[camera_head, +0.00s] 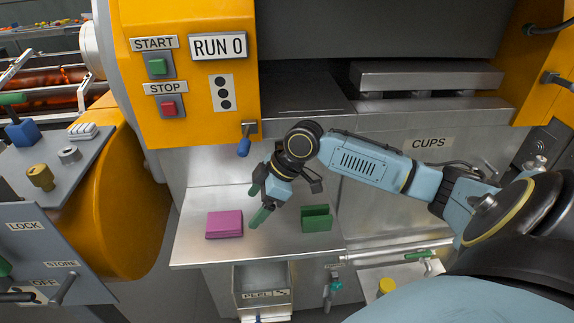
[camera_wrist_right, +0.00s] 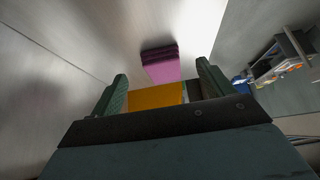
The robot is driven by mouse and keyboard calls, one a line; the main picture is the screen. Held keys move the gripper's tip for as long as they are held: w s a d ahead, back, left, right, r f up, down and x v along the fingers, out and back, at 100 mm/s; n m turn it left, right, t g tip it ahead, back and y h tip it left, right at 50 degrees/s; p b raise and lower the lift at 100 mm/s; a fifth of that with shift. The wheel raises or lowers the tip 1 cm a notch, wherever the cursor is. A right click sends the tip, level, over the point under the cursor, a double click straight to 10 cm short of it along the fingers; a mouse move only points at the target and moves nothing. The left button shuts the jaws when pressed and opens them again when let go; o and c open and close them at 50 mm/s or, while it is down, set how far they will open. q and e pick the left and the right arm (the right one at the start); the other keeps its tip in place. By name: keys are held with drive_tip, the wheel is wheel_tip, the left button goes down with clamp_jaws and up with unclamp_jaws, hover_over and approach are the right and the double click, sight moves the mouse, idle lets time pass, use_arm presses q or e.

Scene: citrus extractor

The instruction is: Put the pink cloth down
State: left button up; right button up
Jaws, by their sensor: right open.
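The pink cloth (camera_head: 224,224) lies folded and flat on the left part of the steel shelf. It also shows in the right wrist view (camera_wrist_right: 161,66), beyond the fingertips. My right gripper (camera_head: 258,203) is open and empty, with green fingers, just to the right of the cloth and seemingly apart from it. In the wrist view its two fingers (camera_wrist_right: 162,80) stand wide apart, with the cloth showing past the gap. My left gripper is not in view.
A green slotted holder (camera_head: 316,217) stands on the shelf (camera_head: 190,247) right of my gripper. A PEEL drawer (camera_head: 262,277) is below. The orange control panel (camera_head: 135,125) has START and STOP buttons. Bare shelf lies between cloth and holder.

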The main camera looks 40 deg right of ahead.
drive_tip(key=s+d, duration=0.1)
drive_tip(key=d, duration=0.1)
drive_tip(key=s+d, duration=0.3)
drive_tip(key=d, duration=0.1)
drive_tip(key=shift+s+b, duration=0.3)
drive_tip(key=shift+b, duration=0.05)
drive_tip(key=shift+r, duration=0.1)
